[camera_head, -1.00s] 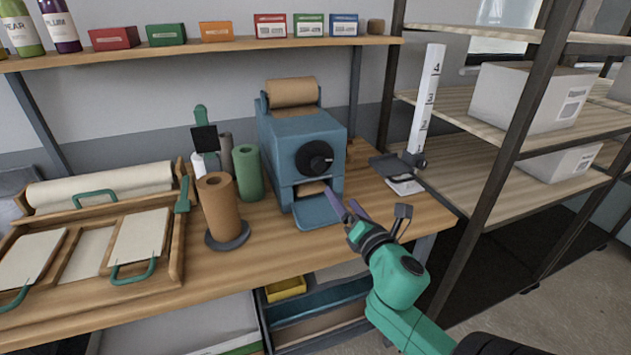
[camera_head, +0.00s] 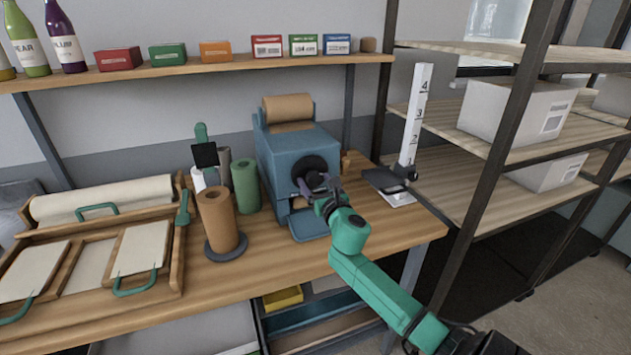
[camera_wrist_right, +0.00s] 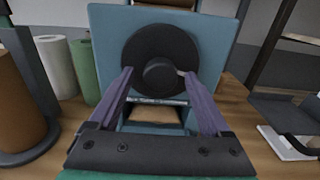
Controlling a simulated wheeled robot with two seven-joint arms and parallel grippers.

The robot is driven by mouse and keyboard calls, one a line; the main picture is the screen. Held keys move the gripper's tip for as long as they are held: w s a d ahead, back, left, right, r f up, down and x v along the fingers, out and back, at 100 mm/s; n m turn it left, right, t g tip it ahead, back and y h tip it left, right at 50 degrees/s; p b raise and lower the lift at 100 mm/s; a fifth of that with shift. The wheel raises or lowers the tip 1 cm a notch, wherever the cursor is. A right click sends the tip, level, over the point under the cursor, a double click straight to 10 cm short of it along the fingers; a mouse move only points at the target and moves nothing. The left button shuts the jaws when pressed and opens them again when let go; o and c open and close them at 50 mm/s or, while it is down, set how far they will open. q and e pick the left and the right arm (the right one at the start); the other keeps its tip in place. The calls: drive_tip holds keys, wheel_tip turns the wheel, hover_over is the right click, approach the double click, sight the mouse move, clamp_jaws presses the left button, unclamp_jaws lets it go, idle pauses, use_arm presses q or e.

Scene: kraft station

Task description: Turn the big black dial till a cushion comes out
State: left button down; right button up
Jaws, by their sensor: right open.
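The big black dial (camera_head: 311,168) is on the front of the blue dispenser machine (camera_head: 283,150), which holds a brown paper roll (camera_head: 288,107) on top. In the right wrist view the dial (camera_wrist_right: 150,50) has a round raised knob (camera_wrist_right: 160,76) at its centre. My right gripper (camera_head: 312,187) is open in front of the dial. In the wrist view its two purple fingers (camera_wrist_right: 160,85) stand either side of the knob, and I cannot tell if they touch it. Brown material (camera_wrist_right: 152,115) shows in the slot below the dial. My left gripper is not in view.
A brown roll (camera_head: 217,220) on a stand and a green roll (camera_head: 246,186) stand left of the machine. A wooden tray (camera_head: 178,270) is farther left. A scale with an upright ruler (camera_head: 415,120) stands to the right. The tabletop in front is clear.

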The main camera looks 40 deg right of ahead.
clamp_jaws()
drive_tip(key=shift+m, duration=0.3)
drive_tip(key=m, duration=0.9)
drive_tip(key=shift+a+r+m, duration=0.1)
drive_tip(key=shift+m, duration=0.3)
drive_tip(key=m+p, duration=0.1)
drive_tip(key=m, duration=0.3)
drive_tip(key=shift+m, duration=0.3)
drive_tip(key=m, duration=0.4)
drive_tip(key=shift+r+m, duration=0.1)
drive_tip(key=shift+m, duration=0.3)
drive_tip(key=shift+p, duration=0.3)
